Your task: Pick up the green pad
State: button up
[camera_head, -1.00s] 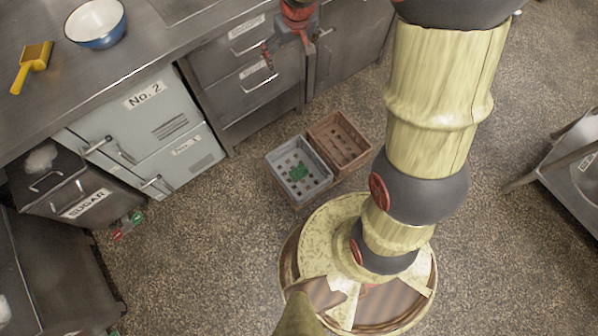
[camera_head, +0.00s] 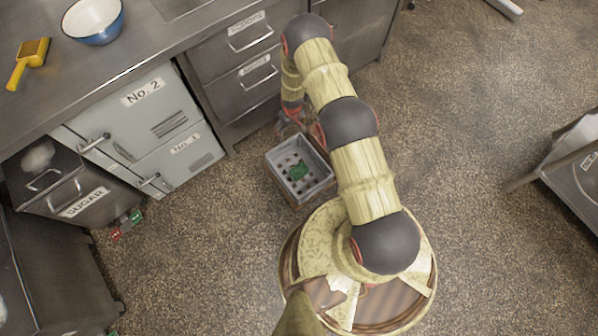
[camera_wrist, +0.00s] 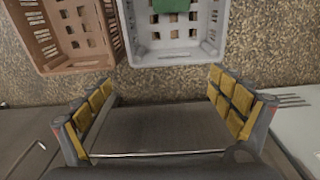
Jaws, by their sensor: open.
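The green pad (camera_head: 298,171) lies inside the grey crate (camera_head: 322,186), which stands on the floor beside my base. In the wrist view the pad (camera_wrist: 171,5) shows at the top edge, partly cut off, in the light grey crate (camera_wrist: 178,58). My gripper (camera_wrist: 160,105) is open and empty, with yellow-padded fingers wide apart. It is apart from the crate, on the cabinet side. In the head view my gripper (camera_head: 290,125) is small and partly hidden, just above the crate's far edge in the picture.
A brown crate (camera_wrist: 72,62) stands beside the grey one; my arm mostly hides it in the head view. Drawers and the No. 2 cabinet (camera_head: 140,115) stand close behind. A blue-white bowl (camera_head: 93,20) and a yellow brush (camera_head: 28,64) are on the counter. Open floor lies right.

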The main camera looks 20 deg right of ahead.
jog(key=b, duration=0.2)
send_over(299, 171)
jog(key=shift+n+g, duration=0.3)
jog(key=shift+g, duration=0.1)
jog(key=f, duration=1.9)
jog(key=shift+w+d+f, duration=0.15)
jog(key=shift+w+f, duration=0.25)
jog(key=f, duration=0.1)
jog(key=f+b, duration=0.1)
jog(key=f, duration=0.1)
jog(key=f+b, duration=0.1)
jog(key=f, duration=0.1)
jog(key=shift+s+f, duration=0.1)
jog(key=shift+s, duration=0.25)
jog(key=c, duration=0.3)
jog(key=c, duration=0.4)
jog(key=shift+c, duration=0.5)
